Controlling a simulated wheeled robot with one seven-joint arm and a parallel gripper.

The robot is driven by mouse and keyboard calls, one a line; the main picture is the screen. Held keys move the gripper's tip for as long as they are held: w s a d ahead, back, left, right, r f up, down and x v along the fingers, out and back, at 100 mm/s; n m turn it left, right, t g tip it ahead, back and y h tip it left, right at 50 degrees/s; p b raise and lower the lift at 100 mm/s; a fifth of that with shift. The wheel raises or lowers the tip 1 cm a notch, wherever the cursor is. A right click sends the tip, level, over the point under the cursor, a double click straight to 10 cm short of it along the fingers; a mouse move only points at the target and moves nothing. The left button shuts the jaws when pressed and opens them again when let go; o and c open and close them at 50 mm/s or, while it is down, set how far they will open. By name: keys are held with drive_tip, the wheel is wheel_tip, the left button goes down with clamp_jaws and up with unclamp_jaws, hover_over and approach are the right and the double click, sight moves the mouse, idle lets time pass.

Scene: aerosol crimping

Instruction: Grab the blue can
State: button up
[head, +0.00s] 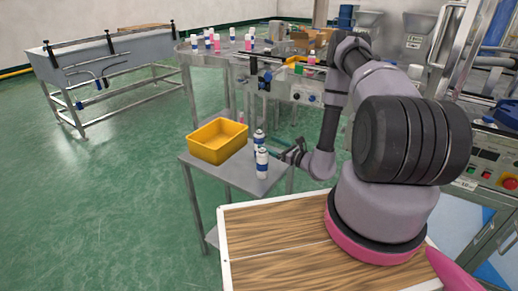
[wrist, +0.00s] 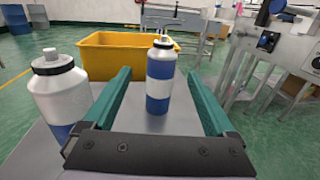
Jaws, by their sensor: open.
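The blue can (wrist: 159,96), with a white band and a dark cap, stands upright on the small grey table. In the wrist view it appears between my two green fingers, with a gap on each side. How deep it is between them I cannot tell. In the head view it is the farther can (head: 259,138). My gripper (wrist: 160,74) is open and empty; in the head view it reaches in from the right (head: 284,148). A second can (wrist: 62,98), white above and blue below, stands upright just left of my left finger; it is the nearer can in the head view (head: 262,163).
A yellow bin (head: 218,140) stands on the same table (head: 232,173), behind the cans in the wrist view. A round table (head: 200,52) with several small bottles stands at the back. Machinery (wrist: 268,42) is at the right in the wrist view.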

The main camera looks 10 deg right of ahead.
sight(263, 140)
drive_tip(key=x, duration=0.4)
drive_tip(key=shift+w+a, duration=0.1)
drive_tip(key=x, duration=0.5)
drive_tip(key=shift+w+f, duration=0.2)
clamp_jaws()
